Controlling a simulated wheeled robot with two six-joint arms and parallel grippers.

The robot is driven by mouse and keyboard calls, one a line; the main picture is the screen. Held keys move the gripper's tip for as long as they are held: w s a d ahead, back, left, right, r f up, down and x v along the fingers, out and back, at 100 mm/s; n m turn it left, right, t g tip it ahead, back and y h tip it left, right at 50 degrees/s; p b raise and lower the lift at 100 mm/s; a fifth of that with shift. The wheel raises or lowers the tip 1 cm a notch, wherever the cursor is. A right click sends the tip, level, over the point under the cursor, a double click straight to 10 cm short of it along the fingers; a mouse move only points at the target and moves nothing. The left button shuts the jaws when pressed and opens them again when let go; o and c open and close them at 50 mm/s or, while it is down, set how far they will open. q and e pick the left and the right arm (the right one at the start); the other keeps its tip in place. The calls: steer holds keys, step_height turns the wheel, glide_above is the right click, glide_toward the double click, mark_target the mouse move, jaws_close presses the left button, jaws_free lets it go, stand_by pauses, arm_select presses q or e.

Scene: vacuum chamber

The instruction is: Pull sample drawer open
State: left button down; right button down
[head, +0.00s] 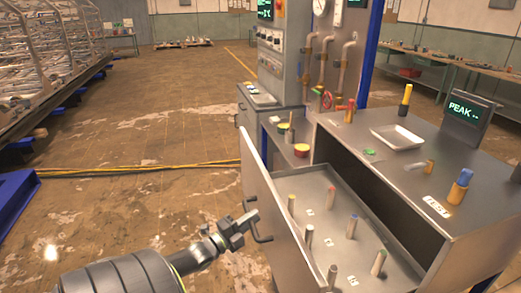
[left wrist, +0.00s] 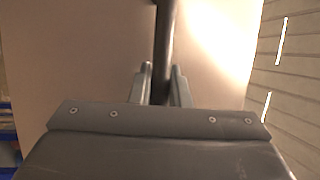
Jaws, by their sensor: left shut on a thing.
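The sample drawer (head: 314,188) is pulled out of the grey metal cabinet in the head view, and several upright sample tubes with coloured caps stand in it. Its dark bar handle (head: 262,226) is on the front panel. My left gripper (head: 247,222) is shut on the handle, in front of the panel. In the left wrist view the gripper's two fingers (left wrist: 162,88) close around the dark handle bar (left wrist: 164,40), with the pale drawer front (left wrist: 95,60) behind. My right gripper is not in view.
The cabinet top (head: 400,150) carries a white tray (head: 397,137), a small PEAK screen (head: 465,112) and several small cylinders. Pipes and a red valve wheel (head: 326,100) stand behind. A yellow cable (head: 140,168) crosses the otherwise open floor at left.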

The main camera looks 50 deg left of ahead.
arm_select(q)
steer(key=shift+s, duration=0.1)
steer(key=c, duration=1.4)
jaws_free()
steer(key=shift+o, duration=0.2)
steer(key=s+f+b, duration=0.2)
steer(key=s+f, duration=0.1)
steer(key=s, duration=1.4)
steer(key=shift+b, duration=0.35)
